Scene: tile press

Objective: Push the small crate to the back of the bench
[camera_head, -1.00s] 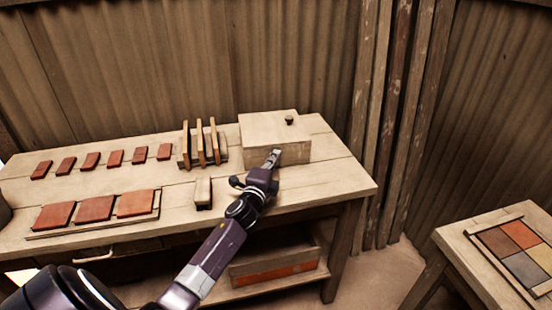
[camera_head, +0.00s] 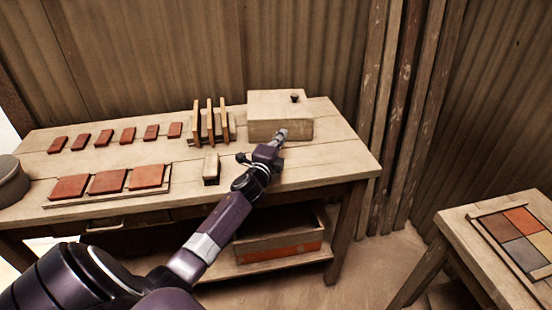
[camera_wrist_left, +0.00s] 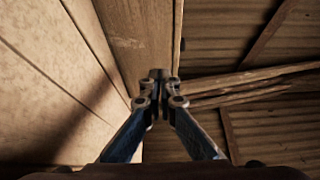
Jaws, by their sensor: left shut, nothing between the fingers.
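The small crate (camera_head: 265,128) is a pale wooden box with a dark knob on top. It stands upright at the back right of the bench (camera_head: 335,155), near the back edge. My left gripper (camera_head: 282,134) is shut and empty, its tips at the lower right part of the crate's front face; they look in contact. In the left wrist view the shut fingertips (camera_wrist_left: 158,75) are in front of a brown wooden face, apparently the crate (camera_wrist_left: 140,40). The crate's back side is hidden. My right gripper is not in view.
A slotted rack (camera_head: 223,125) stands just left of the crate. A small wooden block (camera_head: 211,165) lies left of my wrist. Red tiles (camera_head: 128,136) and a tile board (camera_head: 165,190) fill the left. The corrugated wall (camera_head: 150,60) rises behind. The right end is clear.

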